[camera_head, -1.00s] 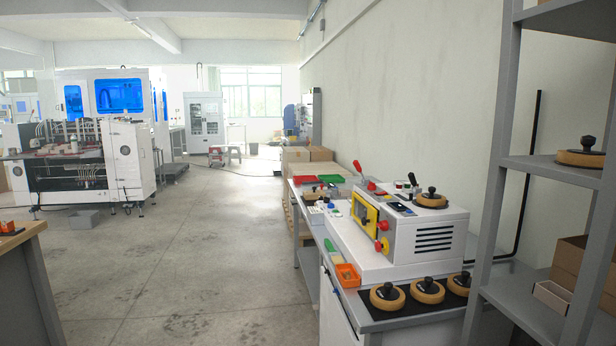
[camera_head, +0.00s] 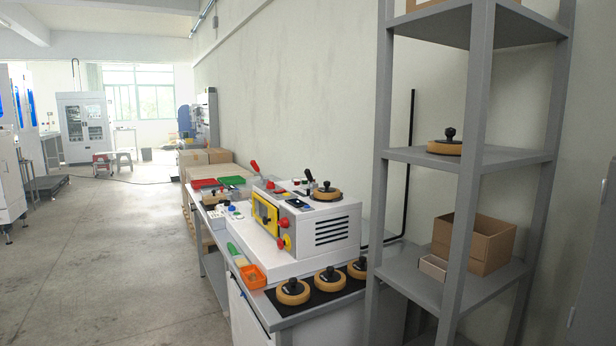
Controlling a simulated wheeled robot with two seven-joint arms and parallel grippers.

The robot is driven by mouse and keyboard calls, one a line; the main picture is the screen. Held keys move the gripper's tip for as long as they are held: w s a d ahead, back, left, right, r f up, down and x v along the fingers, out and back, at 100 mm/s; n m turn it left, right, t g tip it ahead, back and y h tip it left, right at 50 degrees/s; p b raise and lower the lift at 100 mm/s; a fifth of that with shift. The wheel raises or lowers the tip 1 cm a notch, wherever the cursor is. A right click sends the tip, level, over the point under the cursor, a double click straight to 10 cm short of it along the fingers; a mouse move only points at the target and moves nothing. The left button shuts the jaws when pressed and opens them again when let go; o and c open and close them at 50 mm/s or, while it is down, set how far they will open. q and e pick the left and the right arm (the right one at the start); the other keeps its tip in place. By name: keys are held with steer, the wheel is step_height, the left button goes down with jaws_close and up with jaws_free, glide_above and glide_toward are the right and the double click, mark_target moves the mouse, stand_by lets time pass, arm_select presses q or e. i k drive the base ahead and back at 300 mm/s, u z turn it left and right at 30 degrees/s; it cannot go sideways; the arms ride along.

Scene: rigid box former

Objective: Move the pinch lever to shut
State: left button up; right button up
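A white machine (camera_head: 315,235) with a yellow-framed front and black vent slots stands on the bench along the wall. I cannot tell from here whether this is the pinch lever or which way is shut. Red knobs (camera_head: 285,241) sit on the machine's front. Neither of my grippers shows in the head view.
The grey bench (camera_head: 285,316) carries several wooden discs with black knobs (camera_head: 293,290) and an orange bin (camera_head: 253,276). A grey shelf unit (camera_head: 470,160) stands at the right, near the bench's end. The concrete floor (camera_head: 110,250) at left is clear.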

mark_target(307, 172)
steer(key=k, duration=0.35)
steer(key=u, duration=0.9)
steer(key=i, duration=0.45)
steer(key=u, duration=0.7)
steer(key=i, duration=2.1)
steer(key=z, duration=0.7)
steer(key=i, duration=1.15)
steer(key=z, duration=1.35)
